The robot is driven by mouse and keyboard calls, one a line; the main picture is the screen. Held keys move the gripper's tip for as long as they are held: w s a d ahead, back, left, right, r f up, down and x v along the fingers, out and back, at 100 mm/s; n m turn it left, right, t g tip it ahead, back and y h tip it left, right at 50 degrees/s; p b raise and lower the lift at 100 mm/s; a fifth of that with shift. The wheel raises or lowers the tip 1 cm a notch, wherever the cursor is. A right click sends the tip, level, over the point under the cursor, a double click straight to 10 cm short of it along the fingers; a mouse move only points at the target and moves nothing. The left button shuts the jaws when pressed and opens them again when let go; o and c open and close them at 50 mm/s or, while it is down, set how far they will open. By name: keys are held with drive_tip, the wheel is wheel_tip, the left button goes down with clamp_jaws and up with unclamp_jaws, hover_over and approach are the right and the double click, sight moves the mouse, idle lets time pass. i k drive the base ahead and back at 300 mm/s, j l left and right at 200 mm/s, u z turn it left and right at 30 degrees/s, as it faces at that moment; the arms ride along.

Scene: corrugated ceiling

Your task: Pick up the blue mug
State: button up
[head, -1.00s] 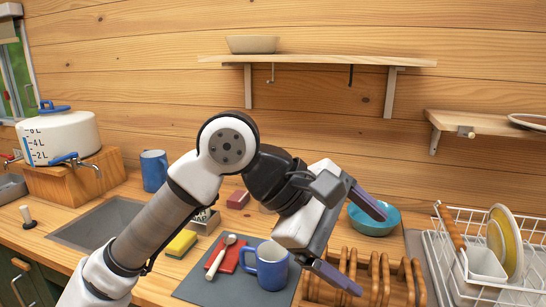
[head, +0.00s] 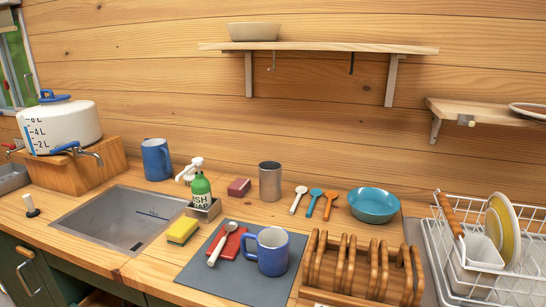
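A blue mug (head: 274,255) with a white inside stands upright on the dark grey mat (head: 243,285) near the counter's front. Its handle points left, towards a spoon lying on a red cloth. My gripper and arm are out of view, so I cannot see the fingers.
A wooden rack (head: 360,268) stands close to the right of the front mug. A yellow sponge (head: 182,230), green soap bottle (head: 202,192) and sink (head: 118,218) lie left. A metal cup (head: 270,181) and teal bowl (head: 374,205) stand behind; a dish rack (head: 480,283) is right.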

sight(272, 257)
drive_tip(key=j+z, duration=0.1)
drive_tip(key=z, duration=0.25)
drive_tip(key=j+z, duration=0.15)
drive_tip(key=z, duration=0.2)
drive_tip(key=j+z, duration=0.1)
drive_tip(key=z, duration=0.3)
drive_tip(key=j+z, duration=0.2)
drive_tip(key=k+j+z, duration=0.15)
drive_tip(key=j, duration=0.25)
drive_tip(key=k+j+z, duration=0.2)
drive_tip(key=k+j, duration=0.1)
drive_tip(key=j, duration=0.55)
drive_tip(key=k+j+z, duration=0.1)
drive_tip(key=j, duration=0.2)
drive_tip(key=i+j, duration=0.3)
drive_tip(key=i, duration=0.1)
